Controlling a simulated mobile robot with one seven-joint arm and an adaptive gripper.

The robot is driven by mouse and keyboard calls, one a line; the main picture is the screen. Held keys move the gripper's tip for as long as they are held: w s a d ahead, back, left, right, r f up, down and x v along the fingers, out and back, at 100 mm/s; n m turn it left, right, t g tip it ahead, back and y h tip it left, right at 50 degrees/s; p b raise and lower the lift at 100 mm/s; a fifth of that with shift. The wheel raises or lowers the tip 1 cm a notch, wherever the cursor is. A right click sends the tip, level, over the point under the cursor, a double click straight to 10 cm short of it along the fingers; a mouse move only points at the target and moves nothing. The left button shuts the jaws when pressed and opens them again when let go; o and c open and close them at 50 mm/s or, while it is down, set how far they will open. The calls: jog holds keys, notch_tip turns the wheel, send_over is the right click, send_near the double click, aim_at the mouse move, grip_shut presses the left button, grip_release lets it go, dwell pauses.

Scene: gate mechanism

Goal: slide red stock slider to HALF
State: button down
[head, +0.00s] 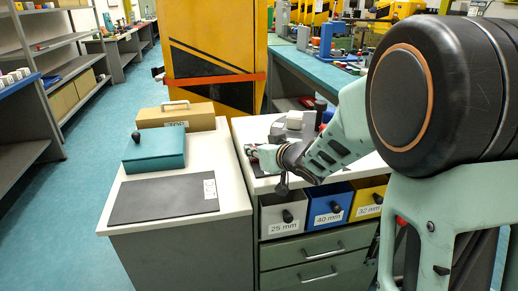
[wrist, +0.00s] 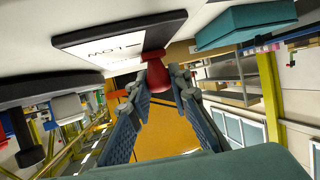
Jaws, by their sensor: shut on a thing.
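The red stock slider (wrist: 158,74) shows in the wrist view as a red knob at the edge of a dark-framed label plate (wrist: 100,30). LOW can be read on the plate, upside down; a HALF mark cannot be made out. My gripper (wrist: 162,84) has its two fingers on either side of the red knob and is shut on it. In the head view my gripper (head: 268,158) is at the left edge of the right-hand white counter. It mostly hides the slider there, and the slider's exact position along its track cannot be read.
Grey blocks (head: 290,124) stand just behind my gripper. Bins marked 25 mm (head: 283,226), 40 mm (head: 328,218) and 32 mm (head: 370,210) sit below the counter. A teal box (head: 155,155), a tan case (head: 176,116) and a dark mat (head: 160,200) lie on the left counter.

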jog(key=shift+w+a, duration=0.25)
jog(key=shift+w, duration=0.6)
jog(key=c, duration=1.7)
grip_release()
jog(key=shift+c, duration=0.2)
jog(key=v, duration=1.2)
jog(key=shift+s, duration=0.1)
